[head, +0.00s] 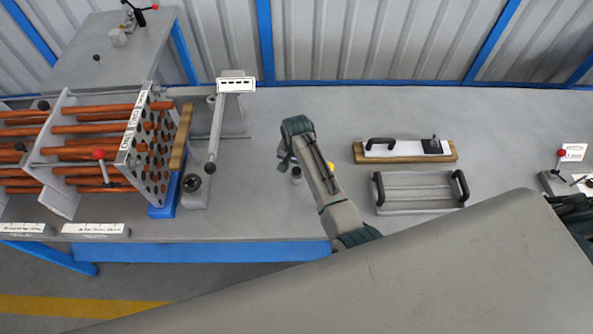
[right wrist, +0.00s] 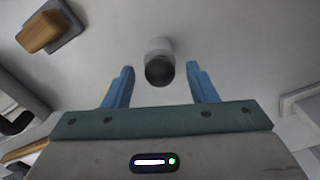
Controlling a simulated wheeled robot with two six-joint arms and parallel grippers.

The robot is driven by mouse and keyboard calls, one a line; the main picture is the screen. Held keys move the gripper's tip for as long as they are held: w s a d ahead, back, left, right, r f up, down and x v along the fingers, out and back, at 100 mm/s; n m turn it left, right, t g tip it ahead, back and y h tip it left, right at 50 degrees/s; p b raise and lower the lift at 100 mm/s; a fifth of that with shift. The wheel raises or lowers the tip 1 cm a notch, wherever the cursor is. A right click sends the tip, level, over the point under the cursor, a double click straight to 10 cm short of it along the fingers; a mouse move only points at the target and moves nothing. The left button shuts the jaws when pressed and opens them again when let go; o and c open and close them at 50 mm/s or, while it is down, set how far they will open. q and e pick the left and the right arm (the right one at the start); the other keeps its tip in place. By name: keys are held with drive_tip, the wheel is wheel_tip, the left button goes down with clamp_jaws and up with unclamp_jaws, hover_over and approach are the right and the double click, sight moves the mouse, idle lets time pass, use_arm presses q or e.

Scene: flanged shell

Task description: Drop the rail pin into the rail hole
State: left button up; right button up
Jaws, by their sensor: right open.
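A short grey cylinder with a dark top, which looks like the rail pin (head: 296,174), stands on the grey bench in the head view. In the right wrist view the pin (right wrist: 159,68) shows between and just beyond the blue fingertips, not gripped. My right gripper (right wrist: 160,82) is open and empty; in the head view the right gripper (head: 287,163) is close by the pin, partly hidden by its own wrist. A grey rail (head: 216,128) with a white label stands to the left, with a dark round part at its near end. I cannot tell which opening is the rail hole.
The tube bundle (head: 95,130) with a perforated plate and blue-and-wood edge stands at the left. A grey tray with black handles (head: 418,190) and a wooden board (head: 447,158) lie at the right. The bench (head: 255,205) between rail and pin is clear.

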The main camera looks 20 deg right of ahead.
drive_tip(key=c, duration=1.1)
drive_tip(key=shift+r, duration=0.1)
